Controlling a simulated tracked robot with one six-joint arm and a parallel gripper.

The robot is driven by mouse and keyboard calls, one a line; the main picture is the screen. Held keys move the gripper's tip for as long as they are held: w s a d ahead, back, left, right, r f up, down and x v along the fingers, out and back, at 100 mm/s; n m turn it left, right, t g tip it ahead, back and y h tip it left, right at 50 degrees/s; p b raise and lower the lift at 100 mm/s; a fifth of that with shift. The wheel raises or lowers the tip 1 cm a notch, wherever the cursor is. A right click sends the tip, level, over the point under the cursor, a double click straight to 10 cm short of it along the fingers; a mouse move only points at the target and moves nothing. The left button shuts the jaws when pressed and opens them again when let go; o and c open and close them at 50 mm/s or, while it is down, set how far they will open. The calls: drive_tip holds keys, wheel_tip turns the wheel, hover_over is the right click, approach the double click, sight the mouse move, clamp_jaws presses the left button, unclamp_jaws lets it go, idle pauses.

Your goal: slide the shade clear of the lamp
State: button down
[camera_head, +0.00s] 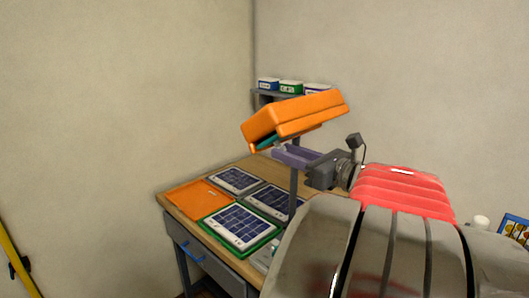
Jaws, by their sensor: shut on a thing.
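A large orange box-like piece (295,115), which I take to be the shade, is tilted above the workbench, in front of the small shelf. A dark green part shows under its lower left edge. My gripper (278,148) is just below it, with its purple-grey fingers reaching left under the piece. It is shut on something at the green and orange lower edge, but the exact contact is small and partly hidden. I cannot make out a lamp for certain. A thin grey post (293,185) stands below my gripper, and its top is hidden.
The wooden workbench (169,198) carries several dark panels (240,226), one in a green tray, and a flat orange tray (198,199). Several small bins (290,86) sit on the back shelf. My arm covers the bench's right side. A yellow pole (14,255) stands at far left.

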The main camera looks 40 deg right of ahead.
drive_tip(key=shift+a, duration=0.3)
drive_tip(key=c, duration=1.7)
unclamp_jaws()
drive_tip(key=shift+c, duration=0.2)
drive_tip(key=o, duration=0.3)
drive_tip(key=shift+o, duration=0.2)
drive_tip(key=shift+d, duration=0.1)
drive_tip(key=shift+s, duration=0.15)
drive_tip(key=s, duration=1.3)
drive_tip(key=shift+s+d, duration=0.2)
drive_tip(key=shift+s, duration=0.1)
